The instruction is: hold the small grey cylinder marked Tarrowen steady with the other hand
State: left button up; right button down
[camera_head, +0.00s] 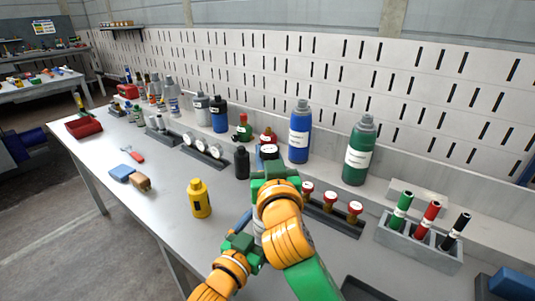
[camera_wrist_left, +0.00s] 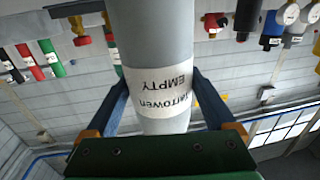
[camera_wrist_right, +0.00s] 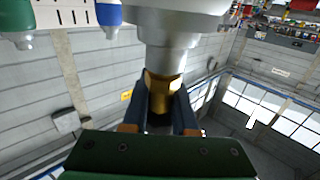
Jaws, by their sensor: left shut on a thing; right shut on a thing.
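The grey cylinder (camera_wrist_left: 150,40) marked Tarrowen EMPTY fills the middle of the left wrist view, its white label (camera_wrist_left: 160,90) upside down there. My left gripper (camera_wrist_left: 158,105) has its blue fingers shut on the cylinder's sides at the label. In the right wrist view my right gripper (camera_wrist_right: 160,108) is shut on a brass valve (camera_wrist_right: 160,90) at the neck of a grey cylinder (camera_wrist_right: 180,25). In the head view my right gripper (camera_head: 274,178) is above my left gripper (camera_head: 243,225), and the cylinder (camera_head: 258,228) is mostly hidden behind my right arm.
A blue bottle (camera_head: 299,135) and a green bottle (camera_head: 359,152) stand behind, to the right. A yellow bottle (camera_head: 199,199) stands left of my grippers and a black one (camera_head: 242,163) behind. A grey holder (camera_head: 420,250) with green, red and black cylinders is at right. The front-left table is fairly clear.

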dwell(0.3)
jog(key=n+y, duration=0.1)
jog(key=y, duration=0.1)
jog(key=n+g+y, duration=0.1)
jog(key=n+y, duration=0.1)
jog(key=n+g+y, duration=0.1)
jog(key=y, duration=0.1)
jog(key=shift+s+a+n, duration=0.1)
jog(key=shift+a+n, duration=0.2)
jog(key=shift+a, duration=0.05)
jog(key=shift+s+a+n+g+y, duration=0.15)
jog(key=shift+a+n+g+y, duration=0.1)
jog(key=shift+n+g+y, duration=0.75)
jog(key=shift+m, duration=0.3)
jog(key=shift+y, duration=0.5)
jog(key=n+g+y, duration=0.3)
jog(key=g, duration=0.1)
jog(key=shift+s+a+n, duration=0.25)
jog(key=shift+n, duration=0.15)
jog(key=shift+s+a+n+g+y, duration=0.2)
jog(key=shift+n+g+y, duration=0.35)
jog(key=shift+g, duration=0.2)
jog(key=shift+s+a+n+g+y, duration=0.15)
jog(key=shift+n+g+y, duration=0.35)
jog(key=shift+g, duration=0.25)
jog(key=c, duration=0.8)
grip_release()
